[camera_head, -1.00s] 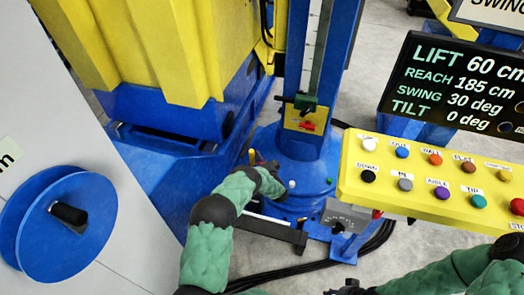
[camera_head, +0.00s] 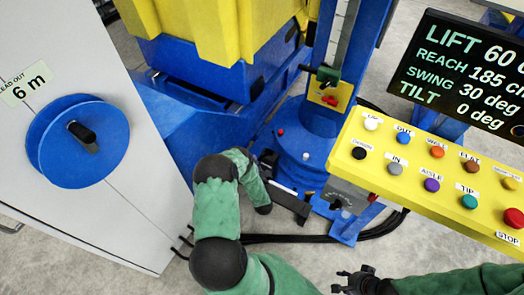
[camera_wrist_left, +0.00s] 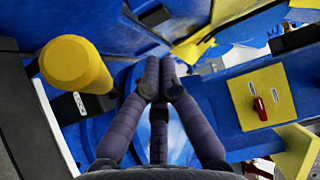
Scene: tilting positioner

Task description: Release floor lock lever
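In the left wrist view a thick yellow knob (camera_wrist_left: 75,65), possibly the floor lock lever's handle, stands left of my left gripper (camera_wrist_left: 163,78). The dark fingers are drawn together with nothing visible between them, apart from the knob. In the head view my left arm (camera_head: 225,185) reaches to the blue base (camera_head: 300,150) of the column; its hand is largely hidden, and I cannot make out the yellow knob there. My right gripper (camera_head: 357,283) is at the bottom edge, partly seen; its finger state is unclear.
A yellow button panel (camera_head: 420,170) and a black display (camera_head: 465,75) stand at the right. A yellow plate with a red lever (camera_head: 330,99) is on the column. A grey cabinet with a blue reel (camera_head: 80,140) is at the left. Black cables (camera_head: 375,232) lie on the floor.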

